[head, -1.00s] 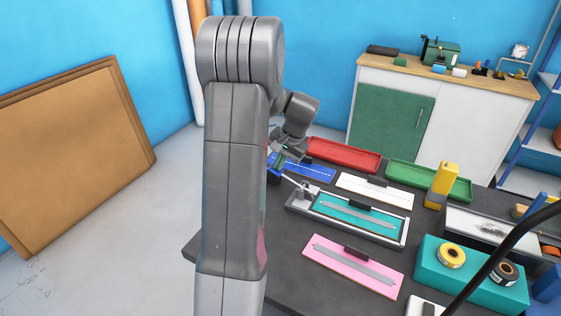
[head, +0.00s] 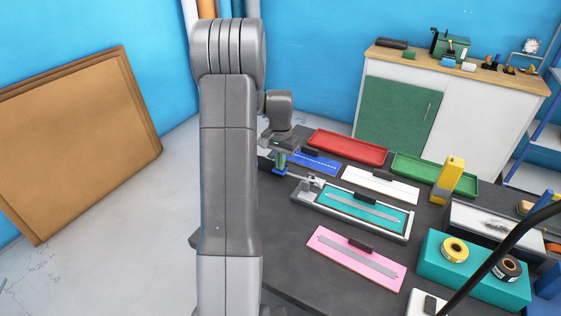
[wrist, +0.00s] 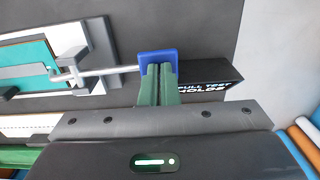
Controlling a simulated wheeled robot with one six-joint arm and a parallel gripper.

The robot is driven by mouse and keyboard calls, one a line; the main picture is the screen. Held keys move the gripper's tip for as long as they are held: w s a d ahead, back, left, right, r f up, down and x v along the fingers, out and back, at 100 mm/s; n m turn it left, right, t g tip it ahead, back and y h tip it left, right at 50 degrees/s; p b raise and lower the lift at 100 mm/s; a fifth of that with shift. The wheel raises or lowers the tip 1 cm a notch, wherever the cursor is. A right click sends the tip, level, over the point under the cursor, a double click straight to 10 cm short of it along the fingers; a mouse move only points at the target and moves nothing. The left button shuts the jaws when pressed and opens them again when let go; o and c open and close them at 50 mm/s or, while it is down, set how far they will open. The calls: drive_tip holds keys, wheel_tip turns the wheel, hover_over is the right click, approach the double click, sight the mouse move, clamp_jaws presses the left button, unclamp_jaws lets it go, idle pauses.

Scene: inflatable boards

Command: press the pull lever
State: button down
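The pull lever is a thin metal rod (wrist: 108,71) with a blue end pad (wrist: 158,57). It reaches out from the grey clamp of a pull-test fixture (head: 352,222) that holds a teal board (head: 350,207). My gripper (wrist: 160,72) has its two green fingers together, pointing at the blue pad and overlapping its edge in the wrist view. In the head view my gripper (head: 279,166) points down over the lever's blue end at the table's far left. I cannot tell whether the fingertips touch the pad.
A black block (wrist: 208,80) with white lettering lies beside the pad. Blue (head: 316,162), white (head: 390,188) and pink (head: 345,262) boards lie around the fixture. Red (head: 345,148) and green (head: 420,172) trays are behind. A yellow tool (head: 450,178) stands to the right.

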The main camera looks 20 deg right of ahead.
drive_tip(key=shift+s+f, duration=0.1)
drive_tip(key=shift+f, duration=0.1)
wheel_tip(320, 180, up, 14)
drive_tip(key=p, duration=0.1)
drive_tip(key=shift+w+a+r, duration=0.2)
drive_tip(key=shift+w+a, duration=0.05)
drive_tip(key=shift+w, duration=0.15)
drive_tip(key=shift+f+p, duration=0.15)
drive_tip(key=shift+p, duration=0.15)
drive_tip(key=f, duration=0.8)
drive_tip(key=shift+s+d+f, duration=0.3)
drive_tip(key=shift+d+f, duration=0.1)
drive_tip(key=s+d+r+t+y+b, duration=0.2)
drive_tip(key=s+d+r+b, duration=0.1)
drive_tip(key=r, duration=0.6)
drive_tip(key=shift+s+d+t+y, duration=0.3)
drive_tip(key=shift+s, duration=0.35)
